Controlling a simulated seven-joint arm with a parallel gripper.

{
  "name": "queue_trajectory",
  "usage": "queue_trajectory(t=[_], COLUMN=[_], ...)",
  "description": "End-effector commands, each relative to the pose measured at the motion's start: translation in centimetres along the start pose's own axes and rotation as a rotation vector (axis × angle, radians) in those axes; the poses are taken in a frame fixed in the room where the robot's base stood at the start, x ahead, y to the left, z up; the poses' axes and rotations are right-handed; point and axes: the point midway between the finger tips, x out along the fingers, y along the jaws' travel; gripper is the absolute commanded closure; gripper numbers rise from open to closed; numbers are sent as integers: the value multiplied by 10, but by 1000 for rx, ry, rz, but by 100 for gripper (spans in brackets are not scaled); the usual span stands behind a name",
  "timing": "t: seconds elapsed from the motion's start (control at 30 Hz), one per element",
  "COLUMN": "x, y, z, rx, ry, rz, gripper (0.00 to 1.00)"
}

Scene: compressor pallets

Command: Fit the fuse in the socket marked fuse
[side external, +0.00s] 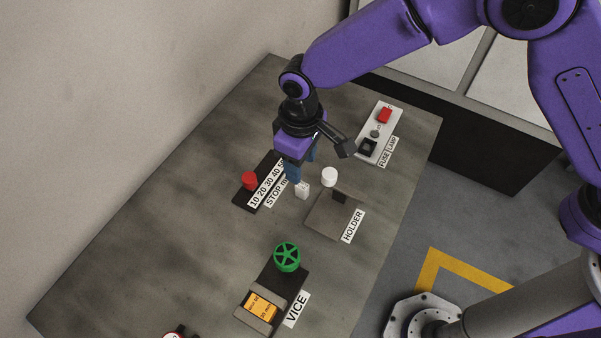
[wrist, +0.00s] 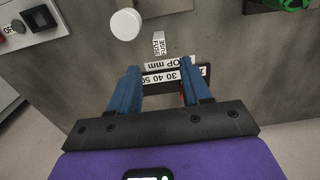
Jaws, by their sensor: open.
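The fuse is a small white block (side external: 302,189) on the table beside the stop block; in the wrist view the fuse (wrist: 159,45) shows its FUSE lettering. My gripper (side external: 302,165) is open and empty, with blue fingers above and near the fuse. In the wrist view the fuse lies just beyond the fingertips (wrist: 161,76), roughly centred between them and apart from both. The pale panel (side external: 394,113) at the back right carries FUSE and LAMP labels. Its dark square socket (side external: 368,147) is nearest the FUSE label; this socket also shows in the wrist view (wrist: 40,18).
A white round cap (side external: 329,177) stands close right of the fuse by the HOLDER plate (side external: 322,222). The black stop block (side external: 246,199) with a red knob (side external: 249,180) is at left. A vice with a green wheel (side external: 287,257) is in front.

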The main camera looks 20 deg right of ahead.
Motion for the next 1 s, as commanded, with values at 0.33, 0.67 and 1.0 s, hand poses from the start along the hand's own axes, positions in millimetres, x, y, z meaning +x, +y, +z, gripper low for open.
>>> queue_trajectory(t=[0.33,0.67,1.0], x=[-38,-41,-83], y=[0,1,32], z=[0,1,51], rx=[-1,-2,-58], ry=[1,1,9], rz=[0,0,-1], gripper=[52,52,52])
